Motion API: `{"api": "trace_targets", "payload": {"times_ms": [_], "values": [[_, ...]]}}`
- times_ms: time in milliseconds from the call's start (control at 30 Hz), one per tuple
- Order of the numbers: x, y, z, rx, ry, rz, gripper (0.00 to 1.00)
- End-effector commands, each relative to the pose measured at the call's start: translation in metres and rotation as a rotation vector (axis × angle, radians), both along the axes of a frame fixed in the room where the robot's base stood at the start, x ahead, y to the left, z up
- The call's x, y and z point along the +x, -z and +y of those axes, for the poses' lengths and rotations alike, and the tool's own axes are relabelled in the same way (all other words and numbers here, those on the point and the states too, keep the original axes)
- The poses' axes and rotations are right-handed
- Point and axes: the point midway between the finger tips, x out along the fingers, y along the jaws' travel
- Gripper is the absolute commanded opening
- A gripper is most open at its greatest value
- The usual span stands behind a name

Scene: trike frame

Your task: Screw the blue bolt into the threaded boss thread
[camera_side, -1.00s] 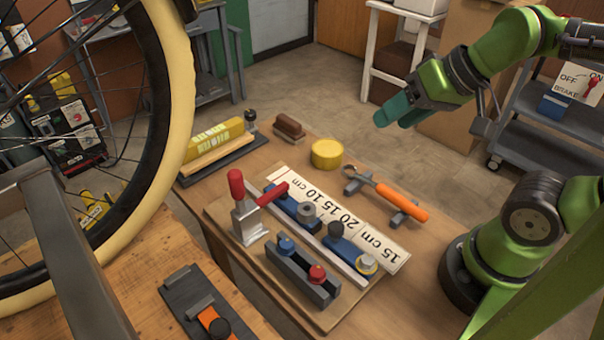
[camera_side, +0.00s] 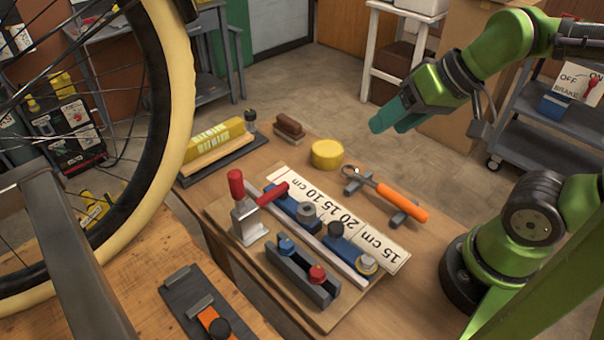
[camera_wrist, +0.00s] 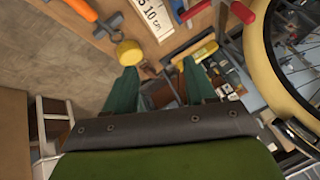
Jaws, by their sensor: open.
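A blue bolt (camera_side: 286,244) with a rounded head stands in the grey two-place holder (camera_side: 297,277) at the front of the work board, beside a red bolt (camera_side: 317,274). A grey cylindrical boss (camera_side: 306,211) sits on a blue block behind the holder. My gripper (camera_side: 390,125) is up in the air beyond the yellow cylinder, well away from the bolt. In the wrist view its teal fingers (camera_wrist: 161,77) are apart with nothing between them.
A red-handled toggle clamp (camera_side: 247,212) rises at the left of the board. An orange-handled wrench (camera_side: 400,200) rests on supports at the right. A yellow cylinder (camera_side: 327,154) and a brown brush (camera_side: 289,127) stand behind. A large yellow-tyred wheel (camera_side: 180,100) fills the left.

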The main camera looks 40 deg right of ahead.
Motion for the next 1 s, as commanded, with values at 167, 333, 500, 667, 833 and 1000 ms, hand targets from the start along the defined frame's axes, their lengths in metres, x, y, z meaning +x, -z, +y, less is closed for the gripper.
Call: {"api": "trace_targets", "payload": {"times_ms": [167,333,500,667,833,1000], "values": [[0.021,0.008,0.046,-0.083,-0.236,0.112,0.55],[0.040,0.012,0.112,-0.309,-0.733,0.207,0.55],[0.048,0.020,0.178,-0.539,-1.315,0.255,0.55],[0.054,0.012,0.197,-0.656,-1.657,0.242,0.55],[0.052,0.005,0.192,-0.691,-1.801,0.226,0.55],[0.051,0.024,0.192,-0.693,-1.825,0.225,0.55]]}}
